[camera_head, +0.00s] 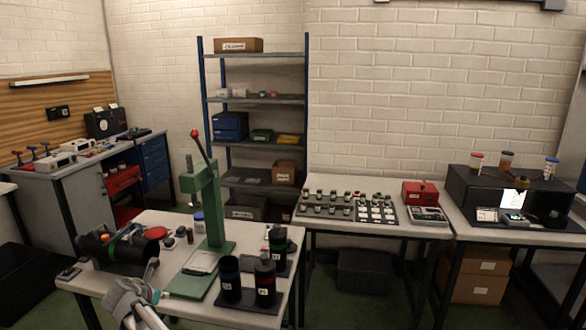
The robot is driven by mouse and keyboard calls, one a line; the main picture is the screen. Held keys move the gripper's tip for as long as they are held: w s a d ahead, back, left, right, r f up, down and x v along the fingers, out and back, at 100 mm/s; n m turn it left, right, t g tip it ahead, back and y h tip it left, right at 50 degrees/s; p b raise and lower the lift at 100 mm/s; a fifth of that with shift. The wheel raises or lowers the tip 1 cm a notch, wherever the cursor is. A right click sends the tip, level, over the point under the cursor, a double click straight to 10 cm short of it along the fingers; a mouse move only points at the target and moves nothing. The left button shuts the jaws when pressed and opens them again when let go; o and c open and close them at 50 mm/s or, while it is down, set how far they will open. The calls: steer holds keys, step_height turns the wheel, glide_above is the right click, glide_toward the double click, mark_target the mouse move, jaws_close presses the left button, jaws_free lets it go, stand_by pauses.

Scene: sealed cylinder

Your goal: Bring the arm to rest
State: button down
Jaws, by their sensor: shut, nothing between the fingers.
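My arm rises from the bottom edge at the lower left, in front of the near table (178,228). My gripper (151,270) is small and partly merged with the grey wrist links. It appears shut and empty, over the table's front part. A green press (215,215) with a red-knobbed lever stands to its right. A dark cylinder (125,252) lies on its side to its left, with an orange part on it. Whether the gripper touches anything cannot be told for sure; nothing is seen held.
Two dark labelled cups (231,279) stand right of the press base, with more containers (277,245) behind. A small dark device (69,273) lies at the table's left edge. A table of small parts (330,228) stands behind right. Dark green floor shows between the tables.

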steer(key=d+f+m+g+h+p, duration=0.1)
steer(key=d+m+g, duration=0.2)
steer(key=d+m, duration=0.9)
steer(key=d+m+g+p, duration=0.2)
steer(key=d+m, duration=0.2)
steer(key=d, duration=1.7)
steer(key=s+d+m+g+y+p, duration=0.1)
steer(key=s+d+m+g, duration=0.1)
steer(key=s+d+m, duration=0.5)
steer(key=s+d+m+g+y+p, duration=0.1)
steer(key=s+d+m, duration=0.7)
steer(key=d, duration=0.8)
steer(key=m+g+p, duration=0.1)
steer(key=m, duration=0.1)
steer(key=shift+r+m+y, duration=0.4)
